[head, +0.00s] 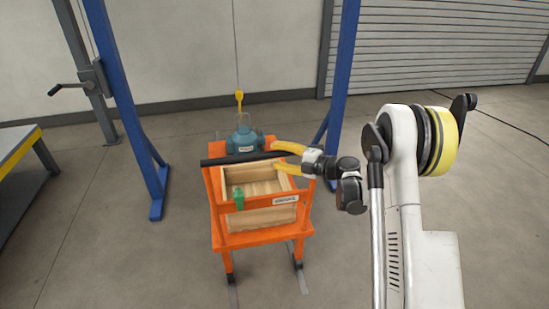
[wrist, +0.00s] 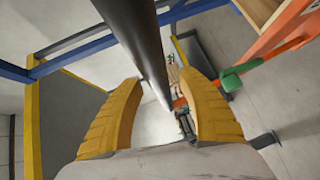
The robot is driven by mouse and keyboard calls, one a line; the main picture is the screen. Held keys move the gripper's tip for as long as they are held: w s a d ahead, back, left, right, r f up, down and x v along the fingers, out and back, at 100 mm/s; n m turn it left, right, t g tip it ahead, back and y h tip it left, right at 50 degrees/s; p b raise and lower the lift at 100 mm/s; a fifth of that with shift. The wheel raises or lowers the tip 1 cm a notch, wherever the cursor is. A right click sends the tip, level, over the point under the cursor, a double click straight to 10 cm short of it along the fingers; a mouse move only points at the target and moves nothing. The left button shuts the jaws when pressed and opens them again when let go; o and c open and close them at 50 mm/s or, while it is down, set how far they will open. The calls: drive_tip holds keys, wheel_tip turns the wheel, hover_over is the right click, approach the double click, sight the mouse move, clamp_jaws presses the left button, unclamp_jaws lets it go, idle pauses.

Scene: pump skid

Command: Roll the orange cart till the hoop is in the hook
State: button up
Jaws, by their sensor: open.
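The orange cart (head: 262,237) stands on the floor between blue posts. It carries a teal pump (head: 245,140) at its far end, and a black push bar (head: 232,159) crosses it. A yellow hook (head: 239,96) hangs on a thin line just above the pump. My gripper (head: 276,158) is open at the right end of the push bar. In the wrist view, the black bar (wrist: 135,30) runs between my spread yellow fingers (wrist: 160,82), with gaps beside it.
A wooden box (head: 258,218) sits on the cart, with a green lever (head: 239,198) at the near side. Blue posts (head: 128,110) (head: 343,75) flank the cart. A workbench (head: 18,150) stands at left. The near floor (head: 120,260) is clear.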

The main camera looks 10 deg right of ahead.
drive_tip(key=shift+w+a, duration=0.35)
drive_tip(key=shift+w, duration=0.05)
clamp_jaws()
